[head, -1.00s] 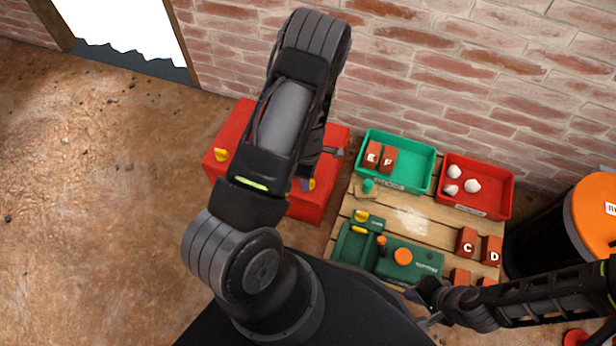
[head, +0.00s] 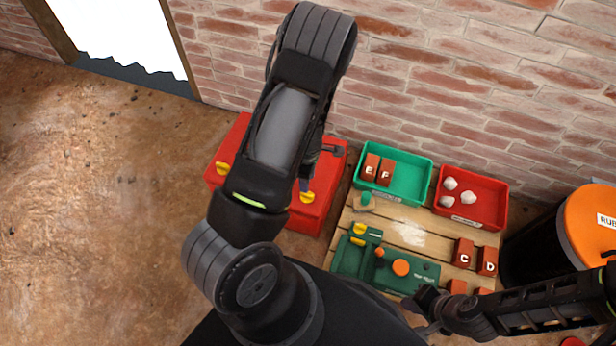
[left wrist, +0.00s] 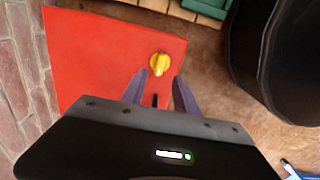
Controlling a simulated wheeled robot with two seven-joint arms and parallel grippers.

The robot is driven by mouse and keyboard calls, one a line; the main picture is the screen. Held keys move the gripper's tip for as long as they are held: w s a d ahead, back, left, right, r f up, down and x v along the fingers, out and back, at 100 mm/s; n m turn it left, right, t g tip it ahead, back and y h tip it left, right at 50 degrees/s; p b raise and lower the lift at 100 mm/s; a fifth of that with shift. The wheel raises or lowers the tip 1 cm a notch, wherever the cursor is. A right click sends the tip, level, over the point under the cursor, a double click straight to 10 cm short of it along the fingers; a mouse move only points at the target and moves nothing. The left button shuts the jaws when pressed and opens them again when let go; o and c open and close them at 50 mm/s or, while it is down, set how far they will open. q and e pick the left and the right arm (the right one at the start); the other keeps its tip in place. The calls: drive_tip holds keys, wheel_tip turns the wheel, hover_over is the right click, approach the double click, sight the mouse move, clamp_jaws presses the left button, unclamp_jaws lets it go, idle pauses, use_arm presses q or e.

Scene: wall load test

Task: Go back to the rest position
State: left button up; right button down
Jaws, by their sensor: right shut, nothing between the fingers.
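My left arm crosses the middle of the head view, and its gripper is mostly hidden behind the forearm. In the left wrist view my left gripper (left wrist: 160,84) has its two fingers apart with nothing between them. It is over the red box (left wrist: 90,60), near a yellow knob (left wrist: 159,64). The red box also shows in the head view (head: 322,208), partly covered by my arm. My right gripper (head: 420,303) is shut and empty at the front edge of the wooden table, beside the green fixture (head: 360,266).
The wooden pallet table (head: 433,215) holds a green bin (head: 424,190) with blocks E and F, a red bin (head: 489,214) with white lumps, and blocks C (head: 463,252) and D (head: 487,261). An orange-lidded drum (head: 588,222) stands right. Open floor lies left; a brick wall behind.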

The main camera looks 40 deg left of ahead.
idle(0.3)
use_arm(q)
drive_tip(key=shift+w+a+m, duration=0.1)
drive_tip(key=shift+a+m, duration=0.05)
drive_tip(key=shift+m, duration=0.15)
drive_tip(key=m, duration=0.2)
drive_tip(key=m+y, duration=0.1)
drive_tip(key=m, duration=0.1)
drive_tip(key=shift+s+f, duration=0.3)
drive_tip(key=shift+s, duration=0.1)
drive_tip(key=s+d+m+h, duration=0.2)
drive_tip(key=s+d+m, duration=0.25)
drive_tip(key=d, duration=0.45)
drive_tip(key=s+d+r+m+h, duration=0.1)
drive_tip(key=s+d+m+h, duration=0.1)
drive_tip(key=s+d+m, duration=0.5)
drive_tip(key=s+d+m+h, duration=0.1)
drive_tip(key=d+m, duration=0.3)
drive_tip(key=d, duration=0.8)
wheel_tip(320, 180, up, 21)
drive_tip(key=p, duration=2.1)
drive_tip(key=shift+w+a+f+t, duration=0.15)
drive_tip(key=shift+w+a+t, duration=0.25)
drive_tip(key=shift+a, duration=0.05)
